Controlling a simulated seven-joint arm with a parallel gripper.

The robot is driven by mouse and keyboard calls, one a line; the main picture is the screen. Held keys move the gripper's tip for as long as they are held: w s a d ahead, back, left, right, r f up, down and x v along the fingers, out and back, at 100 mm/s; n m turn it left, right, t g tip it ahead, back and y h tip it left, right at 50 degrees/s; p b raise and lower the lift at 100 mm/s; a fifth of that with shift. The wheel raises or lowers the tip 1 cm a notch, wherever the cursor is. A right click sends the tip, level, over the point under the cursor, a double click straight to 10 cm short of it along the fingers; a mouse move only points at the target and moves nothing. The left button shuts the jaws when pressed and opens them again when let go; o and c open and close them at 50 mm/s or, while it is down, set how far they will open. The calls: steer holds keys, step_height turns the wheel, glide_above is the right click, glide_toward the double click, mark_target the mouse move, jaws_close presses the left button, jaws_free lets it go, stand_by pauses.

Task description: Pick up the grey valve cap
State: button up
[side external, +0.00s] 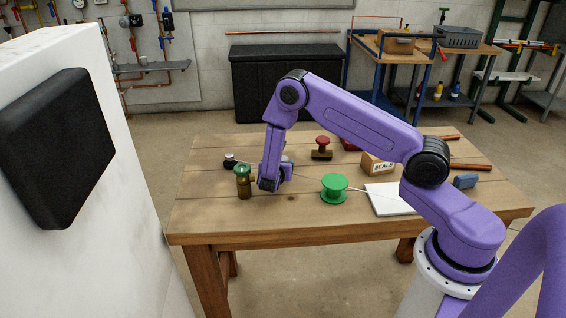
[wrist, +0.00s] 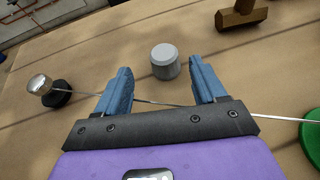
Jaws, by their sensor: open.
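The grey valve cap (wrist: 164,66) stands upright on the wooden table in the wrist view, a short round piece with a paler top. It lies just ahead of my gripper (wrist: 160,78), between the lines of the two blue fingers and nearer the right fingertip. The fingers are apart and hold nothing. In the side view my gripper (side external: 273,184) points down low over the left part of the table. I cannot make out the cap clearly there, as my arm is in front of that area.
A brass, green-topped valve (side external: 243,182) stands close left of my gripper. A black-based silver knob (wrist: 44,86) is left; a red-topped piece (side external: 321,147) is behind. A green spool (side external: 335,190) stands right, its thin line (wrist: 150,101) crossing under the fingers. A SEALS box (side external: 378,164) is farther right.

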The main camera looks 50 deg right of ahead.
mark_target(283, 158)
steer(key=shift+s+x, duration=0.1)
steer(key=shift+x, duration=1.3)
steer(key=shift+s+x, duration=0.15)
steer(key=shift+x, duration=1.3)
steer(key=shift+d, duration=0.15)
steer(key=c, duration=1)
